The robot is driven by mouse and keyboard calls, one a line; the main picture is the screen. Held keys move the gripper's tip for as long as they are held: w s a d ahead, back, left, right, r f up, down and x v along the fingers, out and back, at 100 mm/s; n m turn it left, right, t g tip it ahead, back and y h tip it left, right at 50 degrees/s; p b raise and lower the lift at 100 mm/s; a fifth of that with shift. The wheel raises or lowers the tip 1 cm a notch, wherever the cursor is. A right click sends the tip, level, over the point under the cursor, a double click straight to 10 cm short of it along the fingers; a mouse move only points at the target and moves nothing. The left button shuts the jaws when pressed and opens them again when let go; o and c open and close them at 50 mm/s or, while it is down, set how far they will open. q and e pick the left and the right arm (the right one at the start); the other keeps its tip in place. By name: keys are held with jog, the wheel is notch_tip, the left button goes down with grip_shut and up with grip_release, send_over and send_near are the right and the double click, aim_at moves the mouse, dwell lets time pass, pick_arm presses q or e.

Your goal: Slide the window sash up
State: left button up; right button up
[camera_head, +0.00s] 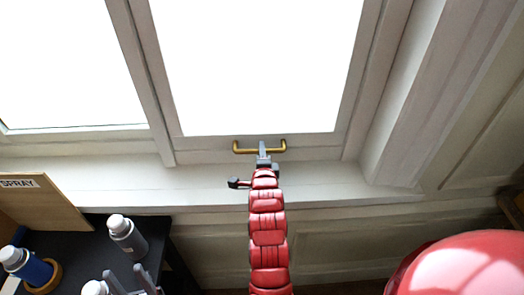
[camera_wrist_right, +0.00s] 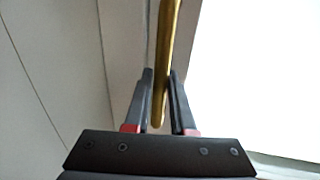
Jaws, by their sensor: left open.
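The window sash (camera_head: 250,140) is a pale frame around a bright white pane, low at the sill. A brass pull handle (camera_head: 240,150) is fixed to its bottom rail. My right gripper (camera_head: 263,148) is at the middle of the handle.
The black table (camera_head: 88,250) at the lower left holds a grey bottle (camera_head: 127,235), a blue bottle (camera_head: 30,266) and a wooden box marked SPRAY (camera_head: 40,203). A pale sill (camera_head: 190,183) runs below the window. The right jamb (camera_head: 410,120) stands beside the sash.

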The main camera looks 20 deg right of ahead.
grip_shut()
jog(key=shift+f, duration=0.1)
dwell(1.0)
